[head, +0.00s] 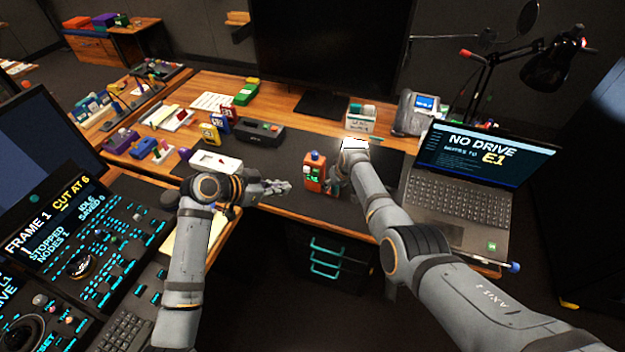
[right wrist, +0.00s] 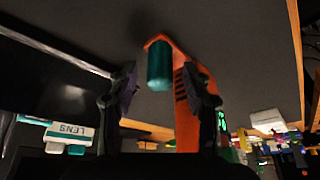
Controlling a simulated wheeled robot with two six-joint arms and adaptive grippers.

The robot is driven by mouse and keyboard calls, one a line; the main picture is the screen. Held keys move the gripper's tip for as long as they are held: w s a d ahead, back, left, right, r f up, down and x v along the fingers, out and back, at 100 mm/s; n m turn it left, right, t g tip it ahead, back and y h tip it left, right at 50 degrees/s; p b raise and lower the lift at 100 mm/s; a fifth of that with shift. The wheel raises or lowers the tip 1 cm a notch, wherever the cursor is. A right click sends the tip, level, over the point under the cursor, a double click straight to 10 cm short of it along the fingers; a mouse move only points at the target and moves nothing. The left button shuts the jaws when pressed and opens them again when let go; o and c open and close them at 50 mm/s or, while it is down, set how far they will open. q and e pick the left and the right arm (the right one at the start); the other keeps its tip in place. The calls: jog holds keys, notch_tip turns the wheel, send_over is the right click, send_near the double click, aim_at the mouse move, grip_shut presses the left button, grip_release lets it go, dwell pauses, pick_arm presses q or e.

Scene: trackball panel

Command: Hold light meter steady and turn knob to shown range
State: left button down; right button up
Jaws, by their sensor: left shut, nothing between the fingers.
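The light meter (head: 314,177) is an orange handheld box with a blue dome on top and a small green-lit display. It stands upright near the front edge of the dark desk mat. In the right wrist view its orange body (right wrist: 186,115) and a teal cylinder (right wrist: 160,66) show beyond and between my fingers. My right gripper (head: 335,181) is beside the meter's right side; its fingers (right wrist: 162,105) are apart, with a gap beside the orange body. My left gripper (head: 287,187) is shut and empty, pointing at the meter from the left, a little apart. The knob is not clear.
A laptop (head: 465,185) at right reads "NO DRIVE" and "E1". A white device (head: 216,162) lies behind my left gripper, and a dark box (head: 260,131) sits further back. A monitor (head: 330,50) stands behind. The mat (head: 370,155) is partly clear.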

jog(key=v, duration=1.2)
jog(key=o, duration=0.3)
jog(key=shift+o, duration=0.2)
jog(key=shift+p+v, duration=3)
jog(key=shift+p, duration=1.2)
jog(key=shift+s, duration=0.1)
